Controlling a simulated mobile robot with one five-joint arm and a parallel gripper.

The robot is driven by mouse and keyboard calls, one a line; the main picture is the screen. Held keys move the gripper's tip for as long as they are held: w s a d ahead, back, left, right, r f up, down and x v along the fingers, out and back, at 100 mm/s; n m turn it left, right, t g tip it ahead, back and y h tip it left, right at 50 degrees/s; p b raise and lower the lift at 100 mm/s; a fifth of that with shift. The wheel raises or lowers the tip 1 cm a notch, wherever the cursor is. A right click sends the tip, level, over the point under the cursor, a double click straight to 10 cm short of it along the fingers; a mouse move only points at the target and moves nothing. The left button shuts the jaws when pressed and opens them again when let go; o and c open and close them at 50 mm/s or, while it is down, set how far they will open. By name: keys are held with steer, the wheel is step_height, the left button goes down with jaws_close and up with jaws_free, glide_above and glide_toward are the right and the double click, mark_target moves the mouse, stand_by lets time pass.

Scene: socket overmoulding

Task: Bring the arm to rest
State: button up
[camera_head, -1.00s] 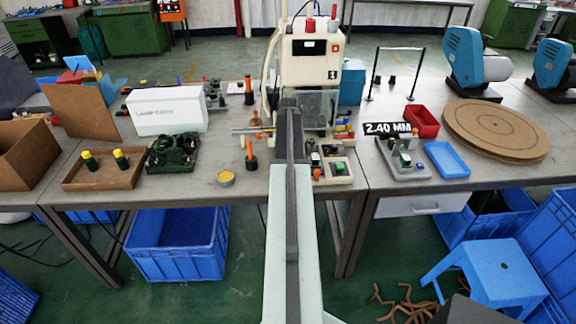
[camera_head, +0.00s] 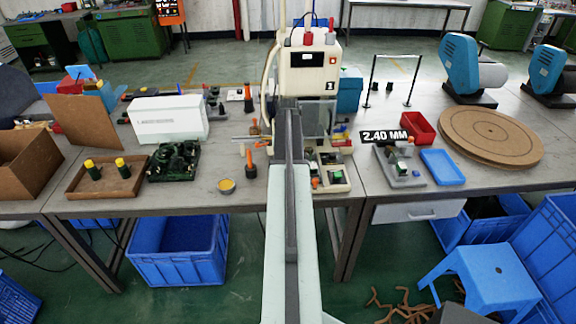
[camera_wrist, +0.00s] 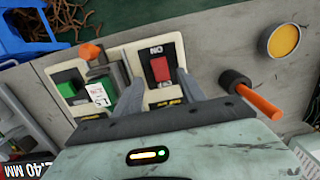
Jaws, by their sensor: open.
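My gripper (camera_wrist: 151,78) is open in the wrist view, with its two grey fingers spread and nothing between them. The fingers point at a cream switch panel with a red rocker switch (camera_wrist: 160,69), which shows in the gap beyond the tips. Whether the fingers touch the panel, I cannot tell. In the head view my arm reaches straight forward over the bench toward the cream machine (camera_head: 313,68), and the gripper itself is hidden behind the arm.
A green-button panel (camera_wrist: 66,88) lies left of the red switch. An orange-handled tool (camera_wrist: 252,97) and a yellow-filled cup (camera_wrist: 283,41) are to the right. In the head view, a dark green fixture (camera_head: 173,162) and a blue tray (camera_head: 442,167) flank the arm.

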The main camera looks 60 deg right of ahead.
step_height(320, 180, up, 4)
steer(key=shift+d+f+p, duration=0.1)
steer(key=shift+f+p, duration=0.05)
steer(key=shift+p, duration=0.95)
